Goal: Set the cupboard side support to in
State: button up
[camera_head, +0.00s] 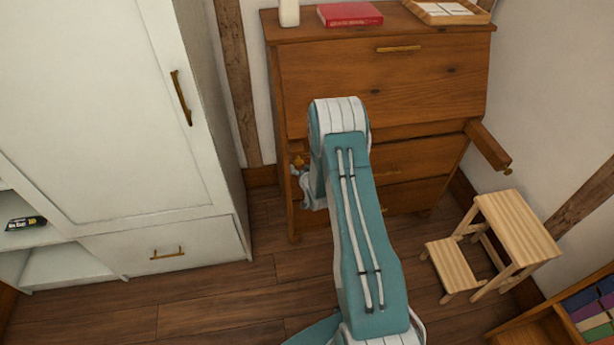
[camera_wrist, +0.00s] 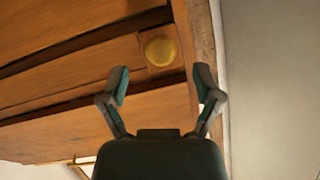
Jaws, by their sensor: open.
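The wooden bureau cupboard (camera_head: 380,85) stands against the back wall with its slanted front closed. On its right, a side support (camera_head: 487,145) with a small brass knob sticks out from the front. In the wrist view, a round brass knob (camera_wrist: 160,51) sits on a small square wooden end. Whether that end is fully flush is unclear. My gripper (camera_wrist: 162,82) is open and empty, its fingers apart below the knob in that view. In the head view my arm mostly hides the gripper.
A white wardrobe (camera_head: 110,110) stands close on the left. A light wooden step stool (camera_head: 515,228) is at the right, below the extended support. A red book (camera_head: 349,14) and a tray (camera_head: 447,11) lie on top of the bureau. Floor (camera_head: 215,300) is clear at the front left.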

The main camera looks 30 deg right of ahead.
jog(key=v, duration=0.7)
jog(key=shift+s, duration=0.25)
jog(key=shift+r, duration=0.1)
